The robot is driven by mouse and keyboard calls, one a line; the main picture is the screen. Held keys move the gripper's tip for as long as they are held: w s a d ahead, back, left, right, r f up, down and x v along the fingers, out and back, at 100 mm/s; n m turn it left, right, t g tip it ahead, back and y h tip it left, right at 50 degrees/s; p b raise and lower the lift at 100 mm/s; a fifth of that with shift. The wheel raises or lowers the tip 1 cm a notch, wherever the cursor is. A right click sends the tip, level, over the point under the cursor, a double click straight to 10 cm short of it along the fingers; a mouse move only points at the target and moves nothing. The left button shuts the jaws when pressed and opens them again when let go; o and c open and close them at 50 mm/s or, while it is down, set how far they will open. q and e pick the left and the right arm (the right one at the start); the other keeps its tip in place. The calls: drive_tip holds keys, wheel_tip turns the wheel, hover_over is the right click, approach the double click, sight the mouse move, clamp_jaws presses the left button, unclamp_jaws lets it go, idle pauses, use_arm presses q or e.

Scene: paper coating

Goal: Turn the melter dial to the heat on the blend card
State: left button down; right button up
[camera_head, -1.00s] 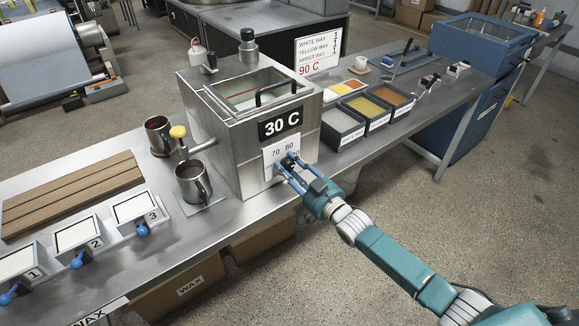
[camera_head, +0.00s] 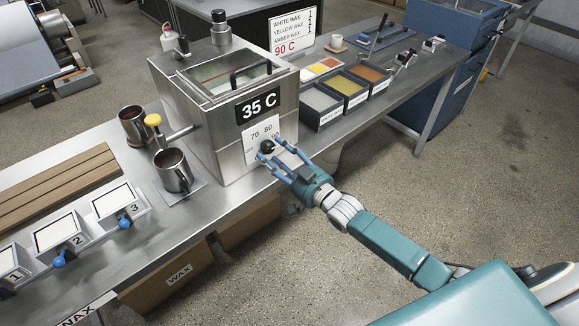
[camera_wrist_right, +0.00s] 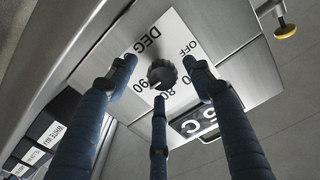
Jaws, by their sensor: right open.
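The melter (camera_head: 200,110) is a steel box with a glass lid, and its display (camera_head: 258,107) reads 35 C. Below the display is a white dial plate (camera_head: 252,154) with a black round dial (camera_head: 267,147). The dial also shows in the right wrist view (camera_wrist_right: 162,72), with a pale mark on the side towards the 80 and 90. My right gripper (camera_head: 272,152) is open, its fingers spread around the dial with gaps visible. The blend card (camera_head: 296,32) stands behind and lists white, yellow and amber wax and 90 C in red. My left gripper is not in view.
Bins of white (camera_head: 320,100), yellow (camera_head: 345,84) and amber wax stand right of the melter. Two metal mugs, one here (camera_head: 173,171), and a yellow-knobbed spout (camera_head: 154,120) are on its left. Numbered panels with blue knobs line the table's front left.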

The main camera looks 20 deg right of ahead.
drive_tip(key=v, duration=0.9)
drive_tip(key=shift+s, duration=0.2)
drive_tip(key=shift+d+f, duration=0.1)
drive_tip(key=s+d+f+g+h, duration=0.2)
drive_tip(key=s+f, duration=0.1)
drive_tip(key=f, duration=0.7)
drive_tip(key=s+d+f+g+h, duration=0.2)
drive_tip(key=s+d+f, duration=0.1)
drive_tip(key=f, duration=0.8)
drive_tip(key=s+f+g+h, duration=0.1)
drive_tip(key=s+f+g, duration=0.3)
drive_tip(key=s+f, duration=0.9)
drive_tip(key=s+a+f+g, duration=0.1)
drive_tip(key=s+f+g, duration=0.1)
drive_tip(key=s+f, duration=0.4)
drive_tip(key=s+a+f+g, duration=0.2)
drive_tip(key=s+f, duration=0.4)
drive_tip(key=s, duration=0.8)
drive_tip(key=s+a+f+g+h, duration=0.1)
drive_tip(key=s+f+g, duration=0.3)
drive_tip(key=s, duration=0.7)
wheel_tip(320, 180, down, 2)
drive_tip(key=shift+a+f+n+b, duration=0.1)
drive_tip(key=shift+a+n+b, duration=0.3)
drive_tip(key=shift+a, duration=0.1)
